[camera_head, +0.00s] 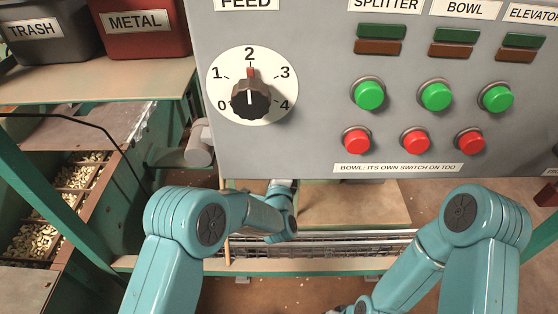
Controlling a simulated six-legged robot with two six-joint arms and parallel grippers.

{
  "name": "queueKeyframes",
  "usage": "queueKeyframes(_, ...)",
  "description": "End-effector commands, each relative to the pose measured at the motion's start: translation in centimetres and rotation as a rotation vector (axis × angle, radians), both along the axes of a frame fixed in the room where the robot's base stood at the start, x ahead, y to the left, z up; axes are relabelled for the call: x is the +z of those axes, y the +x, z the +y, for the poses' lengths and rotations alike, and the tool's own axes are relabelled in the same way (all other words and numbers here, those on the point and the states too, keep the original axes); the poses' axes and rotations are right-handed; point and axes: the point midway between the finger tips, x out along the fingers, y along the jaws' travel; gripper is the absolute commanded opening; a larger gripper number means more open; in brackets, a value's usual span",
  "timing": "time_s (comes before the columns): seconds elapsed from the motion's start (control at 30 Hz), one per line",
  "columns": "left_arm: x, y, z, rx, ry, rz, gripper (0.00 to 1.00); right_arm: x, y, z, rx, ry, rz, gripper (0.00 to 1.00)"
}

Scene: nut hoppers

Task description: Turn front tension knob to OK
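No tension knob marked OK can be made out in the head view. The one knob in sight is the black feed knob (250,98) on a white dial numbered 0 to 4, with its red mark at 2. My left arm reaches forward from the left, and its far end passes under the lower edge of the control panel, so my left gripper is hidden. My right arm bends down toward the bottom edge of the picture, and its gripper is out of sight.
The grey control panel (310,130) fills the upper middle, with green buttons (436,96) above red buttons (415,141). A metal rail (340,246) runs below it. Trash (45,35) and metal (145,28) bins stand upper left. Nut trays (45,226) lie at left.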

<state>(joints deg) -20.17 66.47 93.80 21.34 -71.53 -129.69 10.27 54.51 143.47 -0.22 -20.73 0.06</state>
Motion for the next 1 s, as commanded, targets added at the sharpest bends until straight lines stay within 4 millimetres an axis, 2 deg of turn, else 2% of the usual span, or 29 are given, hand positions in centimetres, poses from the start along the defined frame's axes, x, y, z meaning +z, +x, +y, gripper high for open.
queueKeyframes(0.6, -0.01, -0.02, -0.08, -0.002, 0.044, -0.001, 0.15, 0.14, -0.04, 0.03, 0.001, 0.000, 0.001, 0.38)
queueKeyframes(0.63, -0.01, -0.02, -0.08, -0.002, 0.044, -0.001, 0.48, 0.14, -0.04, 0.03, 0.001, 0.000, 0.001, 0.38)
queueKeyframes(0.7, -0.02, -0.02, -0.08, -0.002, 0.043, -0.001, 0.71, 0.14, -0.04, 0.03, 0.001, 0.000, 0.001, 0.38)
queueKeyframes(1.0, 0.00, -0.09, -0.03, -0.001, 0.043, 0.000, 0.71, 0.18, -0.04, 0.03, 0.001, 0.000, 0.001, 0.38)
